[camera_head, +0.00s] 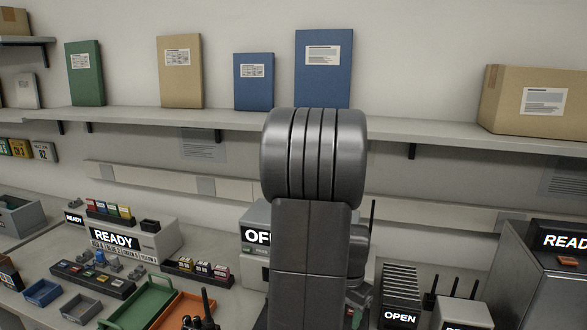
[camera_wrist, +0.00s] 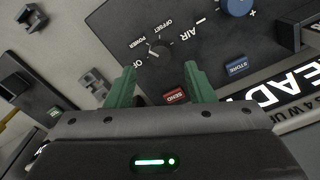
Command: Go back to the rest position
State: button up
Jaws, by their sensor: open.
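My gripper (camera_wrist: 162,88) shows in the wrist view with two green fingers apart and nothing between them. Its fingers point at a dark control panel (camera_wrist: 180,62) with a knob marked AIR, a red SEND button (camera_wrist: 174,97) and a blue STORE button (camera_wrist: 237,66). I cannot tell whether the fingers touch the panel.
A shelf (camera_head: 230,119) with binders and a cardboard box (camera_head: 535,103) runs along the wall. The bench holds a READY unit (camera_head: 137,243), a green tray (camera_head: 140,305), an orange tray (camera_head: 178,308), an OPEN rack (camera_head: 401,295) and a large READY box (camera_head: 540,280) at right.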

notch_tip(320, 180, down, 5)
jog(key=shift+f, duration=0.1)
jog(key=shift+r+n, duration=0.25)
jog(key=shift+n, duration=0.15)
jog(key=n+p, duration=0.1)
jog(key=n, duration=0.2)
jog(key=shift+n, duration=0.4)
jog(key=n+p, duration=0.2)
jog(key=n, duration=0.5)
jog(key=shift+a+p, duration=0.1)
jog(key=shift+p, duration=0.2)
jog(key=shift+w+r, duration=0.1)
jog(key=shift+r, duration=2.55)
